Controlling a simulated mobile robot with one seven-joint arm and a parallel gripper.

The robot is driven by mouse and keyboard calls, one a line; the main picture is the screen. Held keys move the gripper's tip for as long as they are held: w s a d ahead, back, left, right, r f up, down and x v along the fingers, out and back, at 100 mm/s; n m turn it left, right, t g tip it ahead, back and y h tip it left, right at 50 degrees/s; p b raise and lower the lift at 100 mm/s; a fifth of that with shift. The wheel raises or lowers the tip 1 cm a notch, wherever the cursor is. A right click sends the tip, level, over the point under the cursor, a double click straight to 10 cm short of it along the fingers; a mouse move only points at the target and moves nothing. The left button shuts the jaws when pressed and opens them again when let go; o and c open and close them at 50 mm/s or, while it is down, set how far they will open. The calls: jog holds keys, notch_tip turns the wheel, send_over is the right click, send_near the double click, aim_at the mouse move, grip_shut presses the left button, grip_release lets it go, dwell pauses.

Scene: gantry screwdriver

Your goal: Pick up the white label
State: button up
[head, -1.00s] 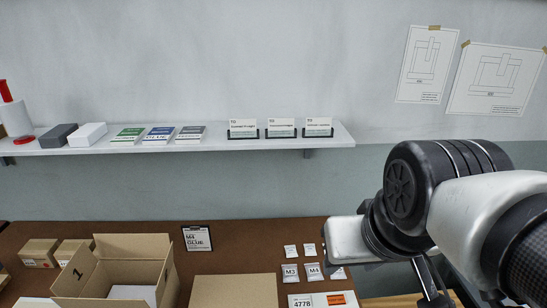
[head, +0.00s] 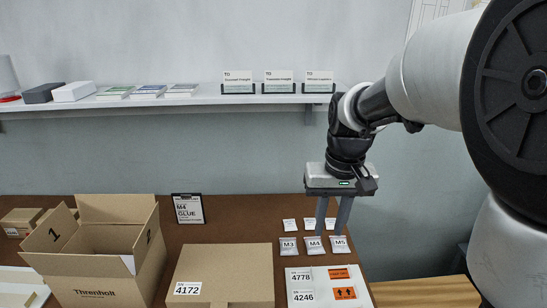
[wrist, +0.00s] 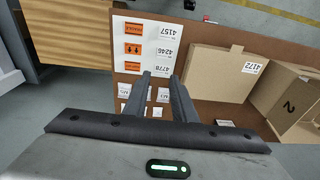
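Several white labels with numbers lie on the table. Label 4778 (head: 300,277) and label 4246 (head: 303,296) are on a pale sheet (head: 326,284) at the front right, beside orange labels (head: 339,273). The wrist view also shows label 4157 (wrist: 166,29). Another white label, 4172 (head: 187,288), is on a closed cardboard box. Which one is the white label I cannot tell. My gripper (head: 329,230) points down above the small packets, behind the sheet. In the wrist view my gripper (wrist: 161,76) has its fingers apart, empty, with label 4778 seen between their tips.
Packets M3 (head: 288,246), M4 (head: 313,246) and M5 (head: 340,245) lie near my fingers, with smaller packets behind. An open box (head: 100,272) and a closed box (head: 236,263) stand left. A clipboard (head: 187,208) is at the back. A wall shelf (head: 200,100) is above.

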jog(key=g+b, duration=0.1)
jog(key=b, duration=0.2)
send_over(315, 295)
notch_tip(315, 295, down, 10)
jog(key=f, duration=0.1)
notch_tip(315, 295, down, 11)
jog(key=b, duration=0.3)
jog(key=shift+s+f, duration=0.1)
jog(key=shift+f+b, duration=1.2)
jog(key=shift+f, duration=1.65)
grip_shut()
jog(key=shift+r, duration=0.1)
